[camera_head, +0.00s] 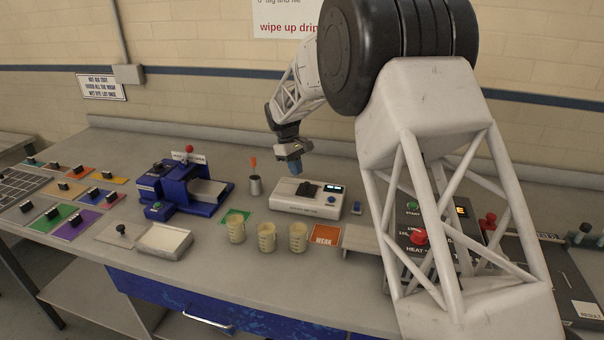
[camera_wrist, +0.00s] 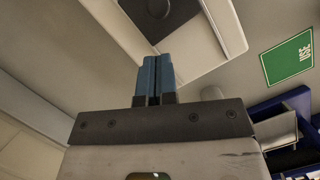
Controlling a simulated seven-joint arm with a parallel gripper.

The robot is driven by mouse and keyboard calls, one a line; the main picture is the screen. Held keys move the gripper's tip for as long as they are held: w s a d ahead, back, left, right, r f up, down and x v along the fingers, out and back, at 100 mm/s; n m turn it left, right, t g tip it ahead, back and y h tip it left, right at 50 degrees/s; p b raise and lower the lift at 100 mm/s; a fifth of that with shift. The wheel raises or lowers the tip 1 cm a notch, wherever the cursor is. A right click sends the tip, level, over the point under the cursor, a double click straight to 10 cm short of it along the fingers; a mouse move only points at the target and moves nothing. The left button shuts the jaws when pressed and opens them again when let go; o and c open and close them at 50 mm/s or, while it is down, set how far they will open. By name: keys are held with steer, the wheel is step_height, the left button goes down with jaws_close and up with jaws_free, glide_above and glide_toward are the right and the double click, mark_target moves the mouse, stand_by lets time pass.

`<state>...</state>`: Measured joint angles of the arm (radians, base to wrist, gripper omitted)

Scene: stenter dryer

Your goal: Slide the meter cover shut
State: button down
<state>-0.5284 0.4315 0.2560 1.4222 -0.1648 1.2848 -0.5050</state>
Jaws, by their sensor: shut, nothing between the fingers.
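The meter (camera_head: 305,207) is a low white box on the bench, with a lit display at its right end. A dark piece (camera_head: 307,188), which looks like its cover, sits on top to the left of the display. In the wrist view, part of the white meter body (camera_wrist: 226,28) shows at the top, with a dark square (camera_wrist: 172,22) on it. My gripper (camera_head: 296,169) is above the back left part of the meter, with its blue fingers together and empty. The fingers (camera_wrist: 154,62) point toward the meter in the wrist view. I cannot tell if they touch it.
Several cream beakers (camera_head: 267,238) stand in front of the meter, near an orange card (camera_head: 325,235). A small cup with an orange-handled tool (camera_head: 255,186) and a blue machine (camera_head: 185,190) are to the left. A heater control box (camera_head: 420,240) stands right, partly behind my arm.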

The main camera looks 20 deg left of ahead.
steer(key=v, duration=1)
steer(key=shift+s+d, duration=0.1)
steer(key=shift+d, duration=0.05)
steer(key=s+d+r+m+t+y, duration=0.15)
steer(key=s+d+r, duration=0.25)
steer(key=s+d, duration=0.45)
steer(key=s+d+r+m, duration=0.3)
steer(key=s+d+r, duration=0.15)
steer(key=d, duration=0.75)
steer(key=s+d+r+m+y, duration=0.1)
steer(key=s+d+r+m, duration=0.15)
steer(key=s+d, duration=0.65)
steer(key=s+d+f+m+t, duration=0.1)
steer(key=s+d, duration=0.4)
steer(key=s, duration=0.5)
steer(key=s+d+f+m, duration=0.3)
steer(key=s+d, duration=0.3)
steer(key=s, duration=0.4)
steer(key=s+d+f+m+t, duration=0.1)
steer(key=s+d+f, duration=0.3)
steer(key=s, duration=0.5)
steer(key=shift+s+d+m+t, duration=0.35)
steer(key=shift+s+d+m, duration=0.05)
steer(key=shift+d, duration=0.45)
